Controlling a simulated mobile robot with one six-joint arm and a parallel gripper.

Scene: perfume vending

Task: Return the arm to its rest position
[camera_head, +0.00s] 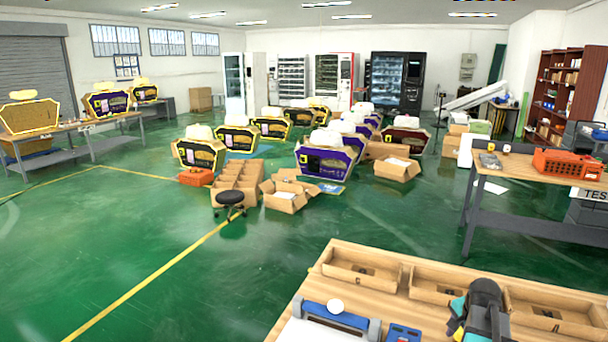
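I cannot make out fingertips, so I cannot tell whether my gripper is open or shut. I see nothing held. Part of the arm runs out of the picture at the bottom.
The table carries several shallow wooden trays (360,268), a blue bar with grey ends (333,317), a small white ball (336,306) and a blue item (403,333). A second table (540,168) with an orange crate (568,163) stands at right. Green floor (130,240) lies open at left.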

